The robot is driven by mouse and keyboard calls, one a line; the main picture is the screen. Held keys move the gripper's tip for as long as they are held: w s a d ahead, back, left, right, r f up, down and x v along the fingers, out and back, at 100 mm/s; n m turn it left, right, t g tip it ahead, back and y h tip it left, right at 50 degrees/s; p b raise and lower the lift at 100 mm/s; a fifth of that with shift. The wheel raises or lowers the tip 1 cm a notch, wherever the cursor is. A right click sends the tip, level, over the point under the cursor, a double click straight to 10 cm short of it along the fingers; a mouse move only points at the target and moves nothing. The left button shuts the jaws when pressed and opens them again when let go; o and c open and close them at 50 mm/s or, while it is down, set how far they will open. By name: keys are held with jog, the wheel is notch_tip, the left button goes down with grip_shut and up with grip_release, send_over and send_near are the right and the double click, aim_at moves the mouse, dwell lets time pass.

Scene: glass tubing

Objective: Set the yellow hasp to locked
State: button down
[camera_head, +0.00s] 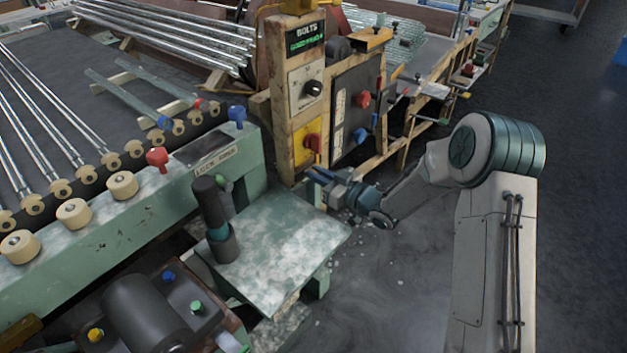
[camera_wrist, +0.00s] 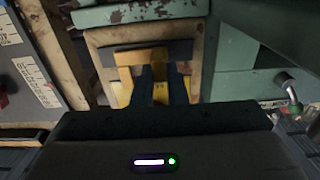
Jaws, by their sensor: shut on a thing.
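In the wrist view the yellow hasp (camera_wrist: 161,92) is low on a worn cream and green panel. A tan-yellow bar (camera_wrist: 140,57) and grey plates lie across its upper part. The two dark fingers of my gripper (camera_wrist: 162,86) stand either side of the yellow part and are shut on it. The fingers hide much of it, so I cannot tell its exact setting. In the head view my gripper (camera_head: 314,178) reaches in low at the foot of the wooden control post (camera_head: 287,110). The hasp cannot be made out there.
A yellow panel with a red knob (camera_head: 313,143) and a black dial (camera_head: 312,88) sit on the post above my gripper. A green, worn table (camera_head: 285,245) with a dark cylinder (camera_head: 222,242) stands just left. Open floor (camera_head: 385,290) lies to the right.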

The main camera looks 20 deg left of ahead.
jog(key=c, duration=1.4)
grip_release()
jog(key=shift+w+d, duration=0.2)
jog(key=shift+w, duration=0.05)
jog(key=shift+c, duration=0.2)
jog(key=shift+s, duration=0.1)
jog(key=v, duration=1.3)
jog(key=shift+d+p, duration=0.3)
jog(key=shift+d, duration=0.05)
jog(key=shift+s, duration=0.1)
